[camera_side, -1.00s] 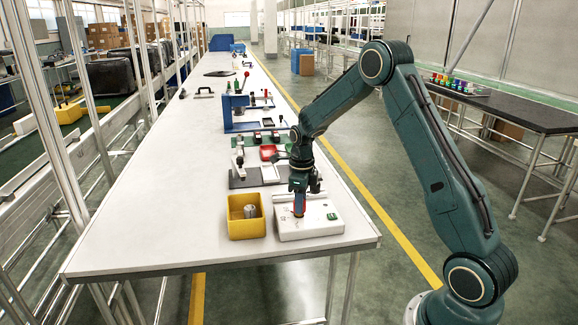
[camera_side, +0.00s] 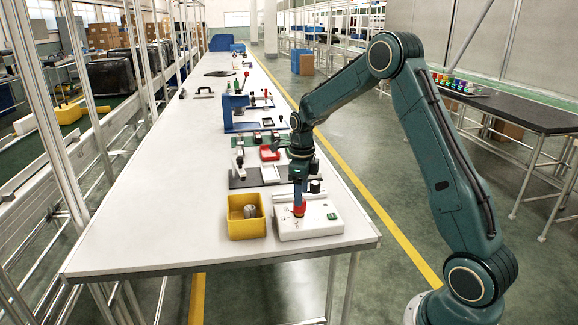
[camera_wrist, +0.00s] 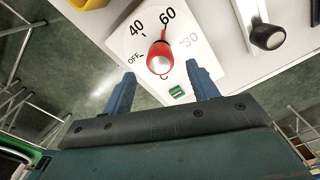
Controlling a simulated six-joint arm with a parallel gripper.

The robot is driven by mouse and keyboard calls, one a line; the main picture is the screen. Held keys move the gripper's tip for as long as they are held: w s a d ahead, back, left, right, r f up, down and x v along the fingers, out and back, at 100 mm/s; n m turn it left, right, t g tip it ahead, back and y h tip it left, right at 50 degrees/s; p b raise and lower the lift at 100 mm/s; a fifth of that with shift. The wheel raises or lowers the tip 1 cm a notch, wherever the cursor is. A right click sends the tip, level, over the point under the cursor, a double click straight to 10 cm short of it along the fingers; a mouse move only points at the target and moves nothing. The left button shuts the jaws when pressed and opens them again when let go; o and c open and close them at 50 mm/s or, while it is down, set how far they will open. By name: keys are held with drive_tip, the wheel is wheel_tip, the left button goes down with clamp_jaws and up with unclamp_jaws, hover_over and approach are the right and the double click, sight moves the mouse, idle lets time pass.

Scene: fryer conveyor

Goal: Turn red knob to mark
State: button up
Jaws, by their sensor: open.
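The red knob (camera_wrist: 160,58) sits on a white dial panel (camera_wrist: 140,42) marked OFF, 40, 60, 80 and C. Its narrow end points up towards the 60 in the wrist view. My gripper (camera_wrist: 160,74) is open, with one blue finger on each side of the knob's near end and visible gaps to it. In the side view my gripper (camera_side: 299,197) is pointed down above the red knob (camera_side: 299,209) on the white box (camera_side: 318,226). Whether the fingertips reach down to the knob's level is unclear.
A green rocker switch (camera_wrist: 177,92) is on the panel near the knob. A yellow bin (camera_side: 246,226) holding a grey part stands left of the white box. The table's left side is clear.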

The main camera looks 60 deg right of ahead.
wheel_tip(320, 180, up, 10)
idle(0.5)
drive_tip(key=shift+a, duration=0.1)
drive_tip(key=s+a+r+n+t, duration=0.3)
drive_tip(key=s+a+r+n, duration=0.8)
drive_tip(key=n, duration=0.5)
drive_tip(key=s+a+f+n+t, duration=0.1)
drive_tip(key=s+a+n, duration=0.2)
drive_tip(key=s+n, duration=0.4)
drive_tip(key=s+a+f+n+t, duration=0.1)
drive_tip(key=s+a+n, duration=0.3)
drive_tip(key=s+n, duration=0.4)
drive_tip(key=shift+s+a+f+n+t, duration=0.2)
drive_tip(key=shift+a+f+n+t, duration=0.1)
drive_tip(key=shift+f+n, duration=0.35)
